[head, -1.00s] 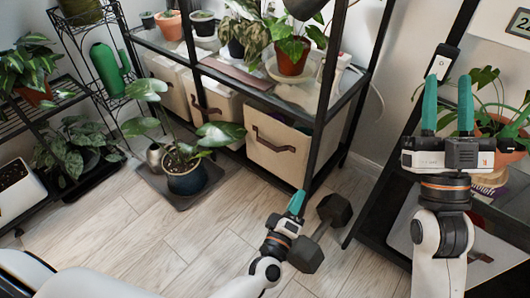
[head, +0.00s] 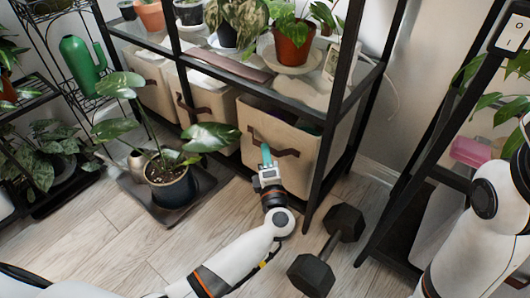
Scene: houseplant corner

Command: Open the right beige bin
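The right beige bin (head: 307,165) stands on the lower level of the black shelf, with a dark strap handle (head: 288,152) on its front. My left gripper (head: 266,155) is at the left part of this handle, in front of the bin. Its teal fingers overlap in this view, so I cannot tell whether they are open, shut or around the strap. The bin sits within the shelf frame, its front behind a black post at the right. My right gripper is out of the frame; only its white arm shows at the right edge.
A black dumbbell (head: 328,250) lies on the floor right of my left arm. A potted plant (head: 172,186) stands on a dark mat left of the bin. Two more beige bins (head: 204,118) (head: 152,88) sit to the left.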

